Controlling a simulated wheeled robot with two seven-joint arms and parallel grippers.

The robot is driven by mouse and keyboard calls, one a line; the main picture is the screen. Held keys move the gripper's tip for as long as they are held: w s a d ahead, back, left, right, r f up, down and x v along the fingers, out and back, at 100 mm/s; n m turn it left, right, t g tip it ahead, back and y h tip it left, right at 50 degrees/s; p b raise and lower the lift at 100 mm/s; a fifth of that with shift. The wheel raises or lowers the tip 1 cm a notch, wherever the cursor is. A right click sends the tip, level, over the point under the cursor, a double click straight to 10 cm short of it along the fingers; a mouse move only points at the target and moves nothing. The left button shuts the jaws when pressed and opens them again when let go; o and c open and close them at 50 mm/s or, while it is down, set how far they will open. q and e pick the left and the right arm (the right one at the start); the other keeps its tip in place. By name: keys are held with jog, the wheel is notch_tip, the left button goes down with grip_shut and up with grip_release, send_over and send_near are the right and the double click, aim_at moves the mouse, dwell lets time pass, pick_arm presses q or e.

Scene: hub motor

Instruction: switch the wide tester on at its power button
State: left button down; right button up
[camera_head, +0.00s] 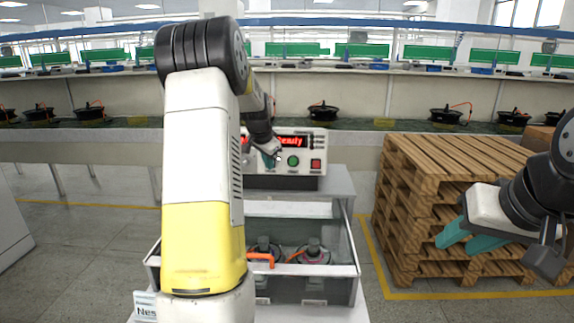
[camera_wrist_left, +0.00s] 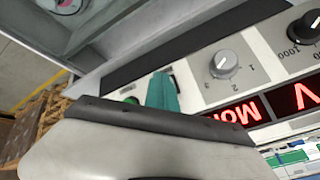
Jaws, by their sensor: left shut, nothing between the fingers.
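The wide tester (camera_head: 283,183) stands on a grey stand, its red display (camera_head: 292,142) lit and ending in "eady". Its panel carries a green button (camera_head: 293,161) and a red button (camera_head: 316,163); I cannot read their labels. My left gripper (camera_head: 271,157) is shut and empty at the panel, just left of the green button in the head view. In the left wrist view its teal fingers (camera_wrist_left: 163,92) are close to the panel, beside the partly hidden green button (camera_wrist_left: 130,100); I cannot tell if they touch. My right gripper (camera_head: 467,237) is open and empty, far to the right.
A knob (camera_wrist_left: 223,64) sits on the panel. Below the tester is a grey bin (camera_head: 330,291) with hub motors (camera_head: 312,254) and orange cables. A stack of wooden pallets (camera_head: 440,158) stands at the right, behind my right gripper. A long workbench (camera_head: 350,100) runs across the back.

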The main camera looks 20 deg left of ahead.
pick_arm(q)
jog(key=shift+s+d+r, duration=0.15)
jog(key=shift+s+r, duration=0.05)
jog(key=shift+s, duration=0.4)
jog(key=shift+s, duration=0.1)
jog(key=shift+s+d+r, duration=0.2)
jog(key=shift+s, duration=0.55)
jog(key=shift+s+d+r, duration=0.2)
jog(key=shift+s, duration=0.55)
jog(key=shift+s+d+r, duration=0.2)
jog(key=shift+s, duration=0.55)
jog(key=s+d+r, duration=0.1)
jog(key=s, duration=0.5)
jog(key=shift+s+d+r, duration=0.3)
jog(key=shift+d+r, duration=0.05)
jog(key=shift+d, duration=0.05)
jog(key=shift+a, duration=0.1)
